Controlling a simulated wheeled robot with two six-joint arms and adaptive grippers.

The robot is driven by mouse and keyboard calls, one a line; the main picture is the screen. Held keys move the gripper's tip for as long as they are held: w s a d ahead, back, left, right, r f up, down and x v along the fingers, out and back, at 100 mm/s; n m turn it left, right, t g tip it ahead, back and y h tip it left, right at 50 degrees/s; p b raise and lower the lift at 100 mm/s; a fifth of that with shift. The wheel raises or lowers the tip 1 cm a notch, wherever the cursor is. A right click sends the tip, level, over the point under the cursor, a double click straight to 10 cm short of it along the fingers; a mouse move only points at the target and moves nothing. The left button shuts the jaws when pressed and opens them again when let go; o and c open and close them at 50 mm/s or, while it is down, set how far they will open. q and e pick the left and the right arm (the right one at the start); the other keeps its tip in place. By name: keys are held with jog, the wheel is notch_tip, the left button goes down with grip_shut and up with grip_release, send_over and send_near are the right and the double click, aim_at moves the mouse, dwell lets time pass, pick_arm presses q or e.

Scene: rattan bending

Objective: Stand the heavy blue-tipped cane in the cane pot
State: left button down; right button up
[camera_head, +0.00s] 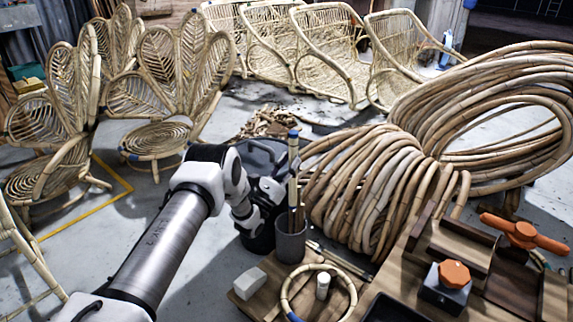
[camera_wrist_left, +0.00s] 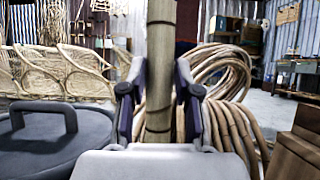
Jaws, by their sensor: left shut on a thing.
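The blue-tipped cane (camera_head: 293,155) stands upright, its blue end at the top. My left gripper (camera_head: 279,190) is shut on it from the left. In the left wrist view the cane (camera_wrist_left: 160,60) runs upright between the two fingers of my left gripper (camera_wrist_left: 160,108). The grey cane pot (camera_head: 291,243) is directly below the cane in the head view. The cane's lower part overlaps thin sticks at the pot's mouth, and I cannot tell whether its bottom end is inside. My right gripper is not in view.
A rattan ring (camera_head: 285,296) lies around a white peg (camera_head: 322,286) in front of the pot. A white block (camera_head: 249,283) lies to its left. Big cane coils (camera_head: 370,190) stand close on the right. An orange-knobbed clamp (camera_head: 453,274) is farther right.

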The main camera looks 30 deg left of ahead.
pick_arm(q)
jog(key=shift+a+f, duration=0.1)
jog(key=shift+a, duration=0.15)
jog(key=shift+s+f, duration=0.1)
jog(key=shift+f, duration=0.1)
notch_tip(320, 180, down, 17)
jog(key=b, duration=1.3)
jog(key=shift+r, duration=0.15)
jog(key=c, duration=0.7)
grip_release()
jog(key=shift+c, duration=0.2)
